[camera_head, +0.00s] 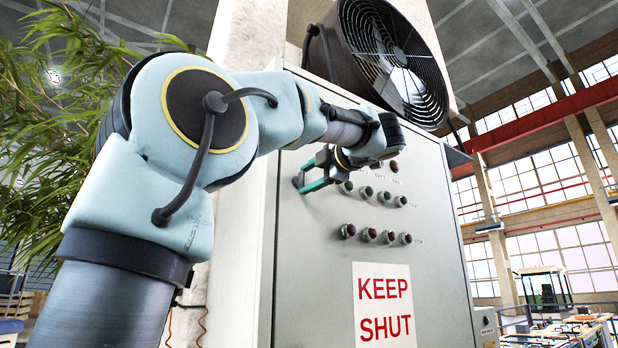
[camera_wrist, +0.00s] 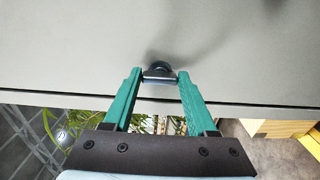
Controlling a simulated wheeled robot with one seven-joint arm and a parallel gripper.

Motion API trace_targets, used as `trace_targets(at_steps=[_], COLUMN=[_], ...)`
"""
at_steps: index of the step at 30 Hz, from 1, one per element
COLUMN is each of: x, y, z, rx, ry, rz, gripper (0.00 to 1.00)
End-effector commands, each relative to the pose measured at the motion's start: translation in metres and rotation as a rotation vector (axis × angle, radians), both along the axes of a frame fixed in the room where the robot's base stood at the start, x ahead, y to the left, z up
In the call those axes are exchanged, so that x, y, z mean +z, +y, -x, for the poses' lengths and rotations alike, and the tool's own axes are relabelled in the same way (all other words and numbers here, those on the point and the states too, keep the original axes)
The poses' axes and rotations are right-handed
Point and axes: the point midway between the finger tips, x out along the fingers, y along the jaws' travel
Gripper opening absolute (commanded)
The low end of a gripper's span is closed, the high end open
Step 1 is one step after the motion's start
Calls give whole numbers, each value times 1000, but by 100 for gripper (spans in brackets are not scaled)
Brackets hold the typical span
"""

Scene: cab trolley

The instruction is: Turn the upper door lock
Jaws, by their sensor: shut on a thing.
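The grey cabinet door (camera_head: 320,270) fills the middle of the head view and carries a "KEEP SHUT" sign. The upper door lock (camera_wrist: 159,70) is a small round, dark metal piece on the door near its edge in the wrist view. My gripper (camera_head: 302,183) is at the upper left part of the door. In the wrist view its green fingers (camera_wrist: 159,78) are shut on the lock, one on each side. In the head view the lock is mostly hidden by the fingers. I cannot tell how far the lock is turned.
Several buttons and lamps (camera_head: 376,235) sit on the door to the right of and below my gripper. A large black fan (camera_head: 395,60) stands on top of the cabinet. A leafy plant (camera_head: 45,110) is at the left behind my arm.

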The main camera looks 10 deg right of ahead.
Motion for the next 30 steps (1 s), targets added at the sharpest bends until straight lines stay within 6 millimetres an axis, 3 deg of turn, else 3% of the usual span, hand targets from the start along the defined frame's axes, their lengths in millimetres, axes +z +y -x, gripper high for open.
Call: trace_targets(at_steps=[5,6,13,23,30], x=[-1,-1,0,-1,-4], y=[0,0,0,-3,-20], z=[0,0,0,5,40], rx=[0,0,0,-1,-4], ry=[2,2,1,0,-1], rz=[-1,-1,0,1,3], gripper=[2,62,88,88,88])
